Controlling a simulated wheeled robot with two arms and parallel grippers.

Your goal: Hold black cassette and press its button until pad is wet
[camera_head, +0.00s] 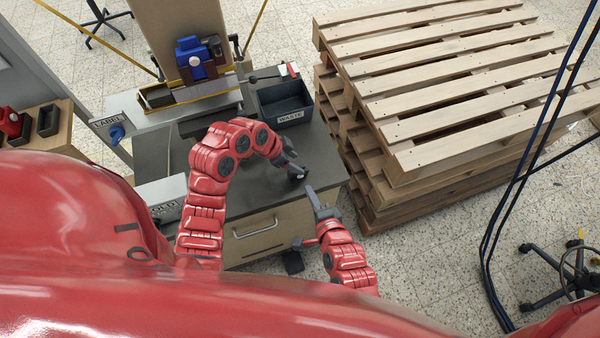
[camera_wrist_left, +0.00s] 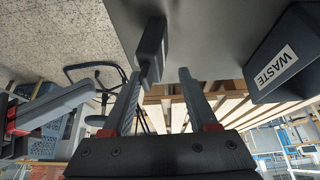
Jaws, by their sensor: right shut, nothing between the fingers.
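The black cassette (camera_head: 298,174) is at the front right of the dark tabletop, by the tip of my left gripper (camera_head: 290,162). In the left wrist view the cassette (camera_wrist_left: 152,48) lies just ahead of and between the fingertips of my left gripper (camera_wrist_left: 160,74), which are apart with a gap visible to the right of it. My right gripper (camera_head: 316,198) is shut and empty, pointing up beside the table's right edge, a little below the cassette. It also shows in the left wrist view (camera_wrist_left: 80,95). The cassette's button and pad cannot be made out.
A dark bin labelled WASTE (camera_head: 285,103) stands at the back right of the table (camera_head: 240,192). A press with a blue part (camera_head: 195,60) is behind. Stacked wooden pallets (camera_head: 450,90) stand close on the right. A box labelled HOLD (camera_head: 163,197) is at left.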

